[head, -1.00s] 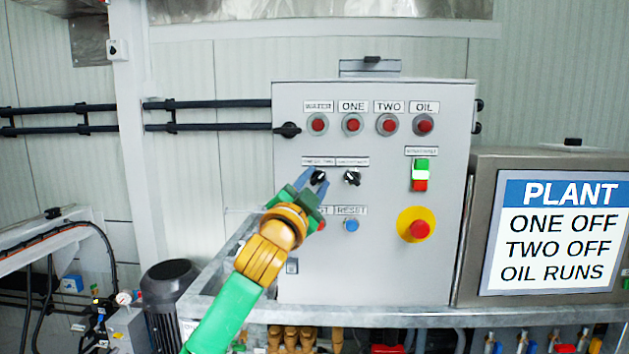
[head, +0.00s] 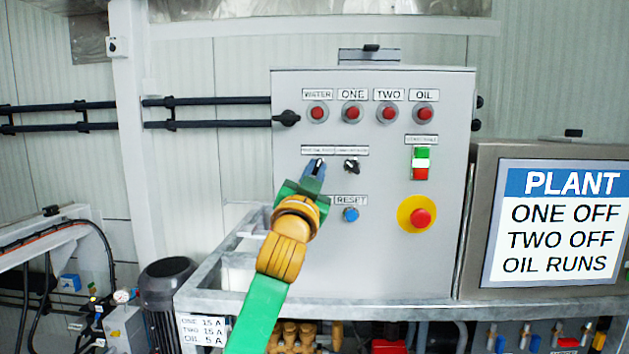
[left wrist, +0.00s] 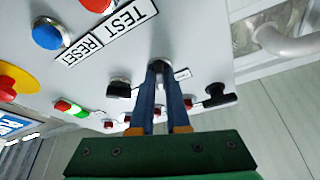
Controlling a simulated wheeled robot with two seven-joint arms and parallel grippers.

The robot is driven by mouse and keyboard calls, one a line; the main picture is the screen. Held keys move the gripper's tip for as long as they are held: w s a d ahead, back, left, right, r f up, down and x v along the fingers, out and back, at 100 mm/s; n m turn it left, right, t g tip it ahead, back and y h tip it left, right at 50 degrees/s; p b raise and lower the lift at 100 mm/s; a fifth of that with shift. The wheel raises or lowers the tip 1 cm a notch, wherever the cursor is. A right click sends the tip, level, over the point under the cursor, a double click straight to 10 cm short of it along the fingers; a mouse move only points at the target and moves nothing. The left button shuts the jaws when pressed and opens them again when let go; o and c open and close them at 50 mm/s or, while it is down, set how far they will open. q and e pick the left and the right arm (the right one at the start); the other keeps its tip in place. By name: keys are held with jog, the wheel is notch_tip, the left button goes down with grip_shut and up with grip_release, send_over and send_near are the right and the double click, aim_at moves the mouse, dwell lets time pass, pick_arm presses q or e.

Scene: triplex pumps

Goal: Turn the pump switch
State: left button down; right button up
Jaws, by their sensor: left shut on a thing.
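The control panel (head: 380,260) is a grey box with two small black rotary switches under printed labels. My left gripper (head: 318,168) reaches up from below and is shut on the left switch (left wrist: 160,66), which it mostly hides in the head view. In the left wrist view, the two blue fingers (left wrist: 161,90) stand close together around this dark knob. The right switch (head: 351,166) is free beside it and also shows in the left wrist view (left wrist: 119,88). My right gripper is not in view.
Red lamps (head: 388,114) line the panel's top. A blue reset button (head: 350,214), a green-red switch (head: 421,163) and a red emergency button (head: 420,217) sit nearby. The screen (head: 560,225) reads ONE OFF, TWO OFF, OIL RUNS. A metal rail (head: 400,309) runs below.

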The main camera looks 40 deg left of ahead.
pick_arm(q)
jog(key=n+y+b, duration=0.1)
jog(key=n, duration=0.2)
jog(key=shift+d+f, duration=0.1)
jog(key=shift+d, duration=0.05)
jog(key=shift+n+g+y+b, duration=0.35)
jog(key=shift+n+g+y, duration=0.25)
jog(key=shift+n+y, duration=0.85)
jog(key=shift+n, duration=0.65)
jog(key=c, duration=0.9)
grip_release()
jog(key=shift+w+h, duration=0.1)
jog(key=shift+h, duration=0.25)
jog(key=b+v, duration=0.4)
jog(key=v, duration=0.3)
